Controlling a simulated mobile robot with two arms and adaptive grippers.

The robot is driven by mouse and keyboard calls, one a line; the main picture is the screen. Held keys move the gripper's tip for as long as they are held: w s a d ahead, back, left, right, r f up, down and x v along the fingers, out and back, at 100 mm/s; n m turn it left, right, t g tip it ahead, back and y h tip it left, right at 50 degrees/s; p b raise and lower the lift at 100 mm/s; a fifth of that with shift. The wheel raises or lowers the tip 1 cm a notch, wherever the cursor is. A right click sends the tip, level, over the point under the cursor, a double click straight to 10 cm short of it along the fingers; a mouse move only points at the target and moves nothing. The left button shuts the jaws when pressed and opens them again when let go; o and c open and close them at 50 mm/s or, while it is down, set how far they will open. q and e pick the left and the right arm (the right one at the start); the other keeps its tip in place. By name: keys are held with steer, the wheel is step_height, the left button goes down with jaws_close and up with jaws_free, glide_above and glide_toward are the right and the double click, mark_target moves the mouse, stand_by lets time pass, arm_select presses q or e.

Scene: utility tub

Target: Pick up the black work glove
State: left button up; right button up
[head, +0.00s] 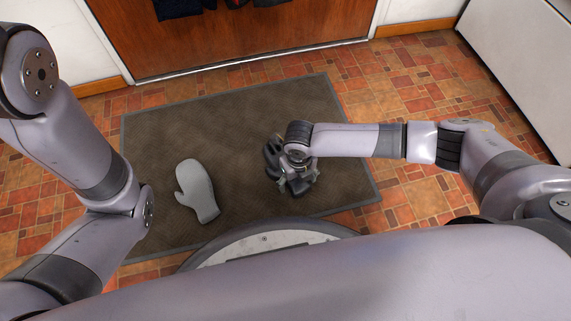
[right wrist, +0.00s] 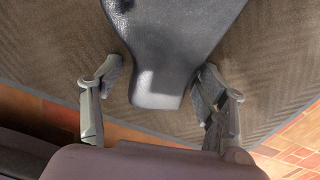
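The black work glove (head: 271,157) lies on the doormat, mostly hidden beneath my right gripper (head: 297,184) in the head view. In the right wrist view, the glove (right wrist: 172,45) looks dark grey, and its narrower end reaches between the two fingers of the right gripper (right wrist: 159,80). The fingers are spread, one on each side of the glove. A gap shows at the left finger; the right finger is very near the glove's edge, and I cannot tell if it touches. My left arm shows at the left of the head view, but its gripper does not.
A light grey mitten (head: 197,189) lies on the brown doormat (head: 230,110), left of the black glove. A wooden door (head: 240,40) stands at the back, with dark items hanging at its top. A white unit (head: 525,60) is at the right. The tiled floor (head: 415,80) is clear.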

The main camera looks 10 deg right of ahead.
steer(key=c, duration=0.8)
